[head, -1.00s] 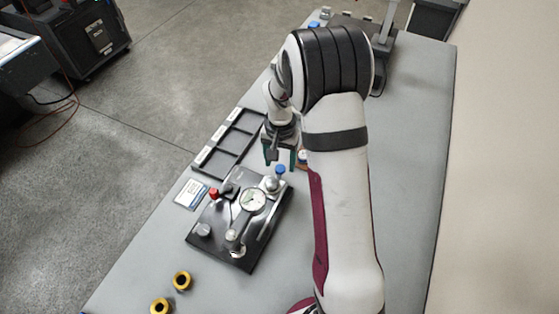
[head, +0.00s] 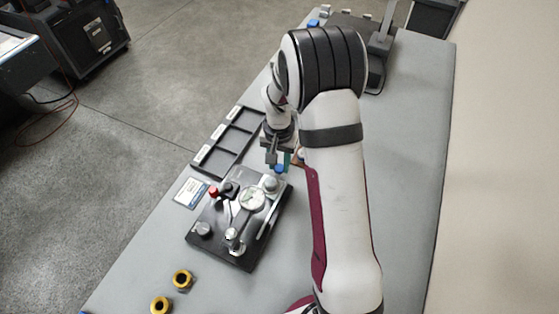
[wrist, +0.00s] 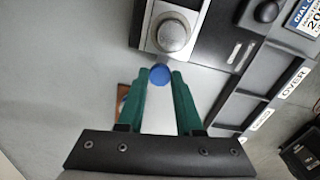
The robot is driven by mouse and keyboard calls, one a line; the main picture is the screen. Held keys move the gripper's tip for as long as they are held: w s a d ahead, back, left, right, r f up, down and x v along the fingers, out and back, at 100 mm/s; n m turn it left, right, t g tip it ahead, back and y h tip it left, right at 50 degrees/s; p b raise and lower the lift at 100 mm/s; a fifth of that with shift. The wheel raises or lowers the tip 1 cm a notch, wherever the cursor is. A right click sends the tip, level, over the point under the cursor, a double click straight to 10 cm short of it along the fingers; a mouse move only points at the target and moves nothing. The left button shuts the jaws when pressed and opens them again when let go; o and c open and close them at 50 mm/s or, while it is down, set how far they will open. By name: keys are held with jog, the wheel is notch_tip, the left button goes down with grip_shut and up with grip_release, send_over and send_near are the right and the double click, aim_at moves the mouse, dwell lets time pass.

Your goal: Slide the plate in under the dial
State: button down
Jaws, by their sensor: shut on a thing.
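The dial (head: 252,198) is a round white-faced gauge over a dark fixture base (head: 238,264). A silver plate-like piece with a grey dome (head: 270,184) sits at the base's far end. The dome and piece also show at the top of the wrist view (wrist: 172,36). A blue knob (head: 280,169) is just beyond the dome, beside the piece's end. My gripper (wrist: 161,76) is shut on the blue knob, which shows between its green fingertips in the wrist view. How the knob joins the piece is hidden.
A black compartment tray (head: 232,140) lies beyond the fixture, with a label card (head: 191,193) to the fixture's left. A red knob (head: 213,191) stands on the base. Two yellow rings (head: 182,279) lie near the front. The table to the right is partly hidden by my arm.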

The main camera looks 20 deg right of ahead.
jog(key=s+a, duration=0.6)
jog(key=shift+s+a, duration=0.2)
jog(key=shift+a, duration=0.05)
jog(key=c, duration=0.6)
grip_release()
jog(key=shift+o, duration=0.2)
notch_tip(320, 180, up, 16)
jog(key=shift+f, duration=0.1)
